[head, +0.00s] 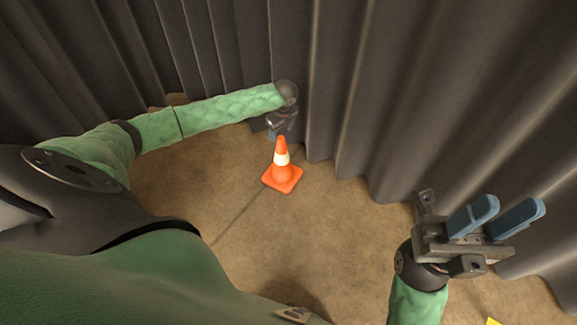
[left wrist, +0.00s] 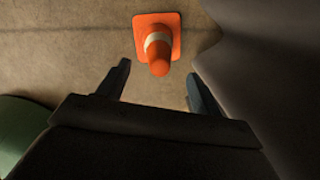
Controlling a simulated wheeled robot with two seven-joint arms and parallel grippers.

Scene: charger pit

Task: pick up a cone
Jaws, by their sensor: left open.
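An orange cone (head: 283,175) with a white band stands upright on the brown floor, near the middle of the head view. It also shows at the top of the left wrist view (left wrist: 157,44), with its tip toward my gripper. My left gripper (head: 274,133) is just behind the cone's tip in the head view. In the left wrist view its two fingers (left wrist: 160,88) are apart, with the cone's tip lying between and beyond them, apart from both. My right gripper (head: 508,215) is at the lower right of the head view, its blue fingers spread and nothing between them.
Dark grey pleated curtains (head: 330,70) hang behind and to the right, close to my left gripper and the cone. The brown floor (head: 220,180) around the cone is clear. A small yellow thing (head: 493,322) shows at the bottom right edge.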

